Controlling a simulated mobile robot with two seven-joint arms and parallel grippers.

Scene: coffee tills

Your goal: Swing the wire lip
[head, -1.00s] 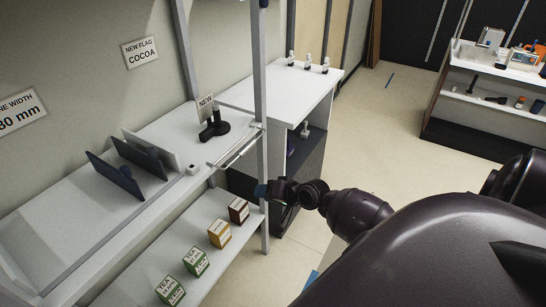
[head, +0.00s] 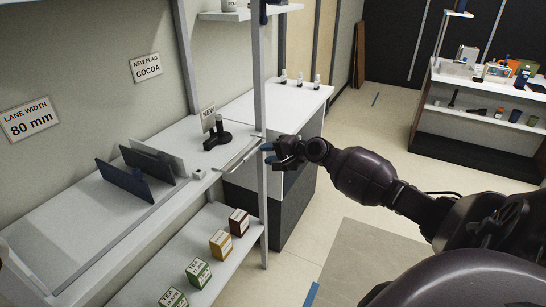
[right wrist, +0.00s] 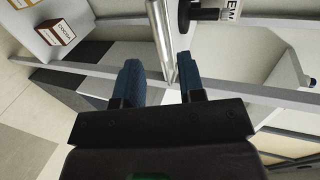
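The wire lip (head: 238,155) is a thin silvery rail along the front edge of the upper white shelf, by the grey post. It also shows in the right wrist view (right wrist: 159,35) as a metal rod. My right gripper (head: 268,153) is at the lip's right end, beside the post. In the right wrist view its two blue fingers (right wrist: 158,66) are apart, with the rod's end showing between them. The rod looks close to the right-hand finger; I cannot tell whether they touch. My left gripper is not in view.
The grey post (head: 263,205) stands close to my gripper. Dark dividers (head: 122,180) and a black stand with a NEW card (head: 217,135) are on the upper shelf (head: 60,225). Tea and cocoa boxes (head: 220,243) line the lower shelf. Floor to the right is open.

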